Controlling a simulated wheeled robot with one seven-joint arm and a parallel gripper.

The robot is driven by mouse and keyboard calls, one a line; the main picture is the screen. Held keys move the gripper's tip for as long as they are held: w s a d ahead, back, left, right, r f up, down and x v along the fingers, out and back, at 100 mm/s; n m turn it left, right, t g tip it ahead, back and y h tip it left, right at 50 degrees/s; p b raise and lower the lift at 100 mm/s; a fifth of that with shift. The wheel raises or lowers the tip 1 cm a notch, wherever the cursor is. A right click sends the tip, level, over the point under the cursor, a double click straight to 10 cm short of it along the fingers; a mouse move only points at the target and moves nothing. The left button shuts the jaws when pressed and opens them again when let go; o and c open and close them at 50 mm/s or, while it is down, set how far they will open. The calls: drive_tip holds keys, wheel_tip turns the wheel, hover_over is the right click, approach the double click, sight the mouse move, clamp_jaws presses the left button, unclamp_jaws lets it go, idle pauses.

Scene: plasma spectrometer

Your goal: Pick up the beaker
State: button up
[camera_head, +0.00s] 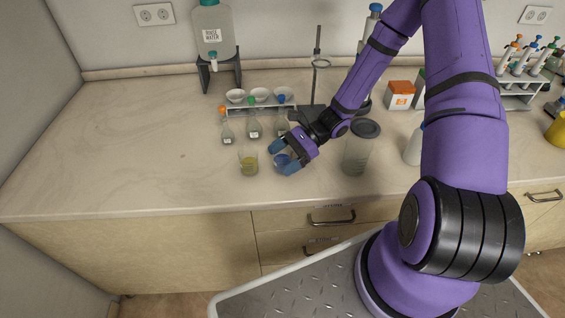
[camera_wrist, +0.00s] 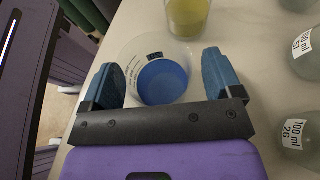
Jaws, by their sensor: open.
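A clear beaker with blue liquid (camera_wrist: 163,82) lies between the two blue fingertips of my gripper (camera_wrist: 161,72) in the wrist view. My gripper is open, with a finger on either side of the beaker; I cannot tell whether either finger touches it. In the head view my gripper (camera_head: 280,157) is low over the front of the counter, and the blue beaker (camera_head: 284,160) is partly hidden by it. A second beaker with yellow liquid (camera_head: 249,161) stands just to the left; it also shows at the top of the wrist view (camera_wrist: 187,17).
The counter's left side (camera_head: 130,145) is clear.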

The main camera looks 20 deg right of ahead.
drive_tip(key=c, duration=1.1)
drive_tip(key=shift+o, duration=0.2)
drive_tip(key=shift+r, duration=0.15)
wheel_tip(320, 180, up, 10)
